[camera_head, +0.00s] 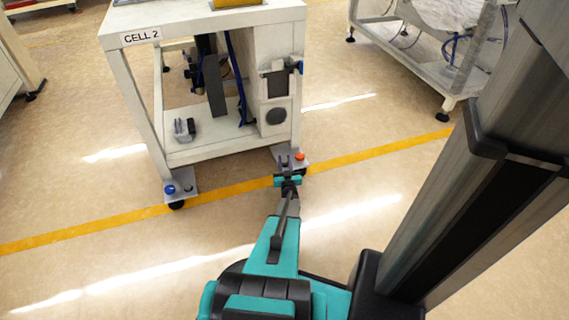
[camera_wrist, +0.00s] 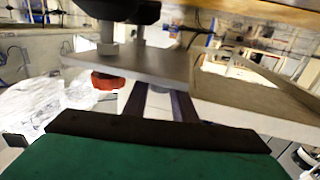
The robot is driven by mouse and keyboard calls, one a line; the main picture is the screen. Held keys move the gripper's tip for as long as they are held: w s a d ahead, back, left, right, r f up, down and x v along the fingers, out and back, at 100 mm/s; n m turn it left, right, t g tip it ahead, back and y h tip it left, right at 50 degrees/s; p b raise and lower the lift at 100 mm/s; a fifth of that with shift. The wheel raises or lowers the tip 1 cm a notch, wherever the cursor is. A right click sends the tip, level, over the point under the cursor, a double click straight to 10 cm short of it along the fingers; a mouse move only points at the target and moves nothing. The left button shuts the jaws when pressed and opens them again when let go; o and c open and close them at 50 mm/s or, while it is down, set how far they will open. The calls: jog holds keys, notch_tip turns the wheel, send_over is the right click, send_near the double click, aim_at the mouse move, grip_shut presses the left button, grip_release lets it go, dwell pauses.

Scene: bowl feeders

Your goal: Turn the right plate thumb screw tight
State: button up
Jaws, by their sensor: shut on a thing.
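The right foot plate (camera_head: 279,151) of the CELL 2 stand carries an orange-red knob (camera_head: 300,156). My gripper (camera_head: 285,162) is at this plate, beside and left of that knob. In the wrist view, which looks upside down, the fingers (camera_wrist: 160,92) reach the plate edge (camera_wrist: 140,65) and the red knob (camera_wrist: 107,81) lies to one side, outside them. A small grey piece, apparently the right plate thumb screw (camera_wrist: 160,88), shows between the fingers, mostly hidden. The gripper is shut on it. How tight it sits cannot be seen.
The left foot plate (camera_head: 181,181) carries a blue knob (camera_head: 170,189). The white CELL 2 stand (camera_head: 215,20) rises just behind my gripper. A grey wheeled frame (camera_head: 420,70) stands at the back right. The floor in front, around the yellow line (camera_head: 235,190), is clear.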

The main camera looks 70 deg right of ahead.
jog(key=shift+w+a+f+m+g+h+b, duration=0.1)
jog(key=shift+m+g+h+b, duration=0.25)
jog(key=shift+g, duration=0.2)
jog(key=shift+w+a+m+g+h+b, duration=0.1)
jog(key=shift+m+g+h+b, duration=0.1)
jog(key=shift+m+g, duration=0.3)
jog(key=shift+m+g+h, duration=0.25)
jog(key=shift+m+g, duration=0.6)
jog(key=shift+g, duration=0.6)
jog(key=shift+d+m+g+p, duration=0.1)
jog(key=shift+m+g+p, duration=0.6)
jog(key=shift+g, duration=0.4)
jog(key=shift+m+g+p, duration=1.2)
jog(key=shift+g+p, duration=0.1)
jog(key=shift+g, duration=0.6)
jog(key=shift+d+m+g+y+p, duration=0.1)
jog(key=shift+m+g+y+p, duration=0.25)
jog(key=shift+m+g, duration=0.9)
jog(key=g+b, duration=0.1)
jog(key=m+g+y+b, duration=0.1)
jog(key=g, duration=0.1)
jog(key=shift+f+m+y, duration=0.15)
jog(key=shift+m+y, duration=0.1)
jog(key=shift+m+g+y+b, duration=0.3)
jog(key=shift+m+g+b, duration=0.1)
jog(key=shift+g+b, duration=0.25)
jog(key=shift+s+r+m+g+y+b, duration=0.1)
jog(key=shift+r+m+g+y+b, duration=0.2)
jog(key=shift+g+b, duration=0.15)
